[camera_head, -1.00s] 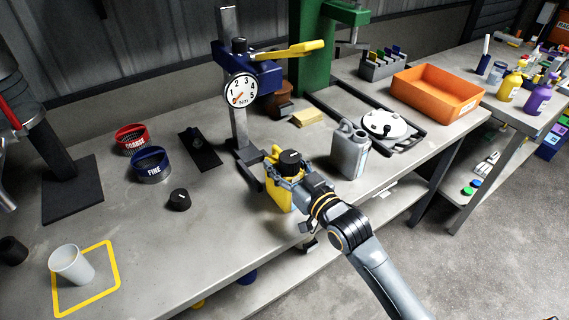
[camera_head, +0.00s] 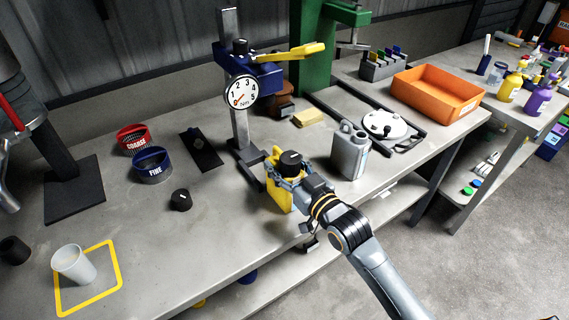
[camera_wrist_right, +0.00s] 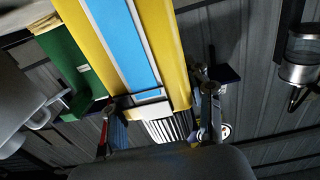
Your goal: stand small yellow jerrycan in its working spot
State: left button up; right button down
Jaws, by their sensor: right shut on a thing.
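The small yellow jerrycan (camera_head: 278,195) is upright at the front of the grey workbench, just right of the torque gauge stand's foot. I cannot tell whether its base touches the bench. My right gripper (camera_head: 288,177) is shut around its upper part, below the black cap (camera_head: 290,160). In the right wrist view the jerrycan (camera_wrist_right: 178,50) fills the upper middle, with a blue label and a ribbed cap (camera_wrist_right: 170,128) between the fingers (camera_wrist_right: 158,115). My left gripper is not in view.
A grey jerrycan (camera_head: 350,152) stands close to the right. The torque gauge stand (camera_head: 238,115) rises behind. A black knob (camera_head: 180,200) lies to the left. A white cup (camera_head: 73,265) stands inside a yellow outline (camera_head: 118,266) at front left.

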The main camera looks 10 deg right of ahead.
jog(key=shift+r+p, duration=0.2)
jog(key=shift+p, duration=0.45)
dwell(0.6)
jog(key=shift+b+x, duration=0.3)
jog(key=shift+x, duration=2.25)
jog(key=shift+b+x, duration=0.6)
jog(key=shift+x, duration=1.9)
jog(key=shift+c, duration=2.2)
grip_release()
jog(key=shift+s+f, duration=0.1)
jog(key=v, duration=1.2)
jog(key=shift+f, duration=0.1)
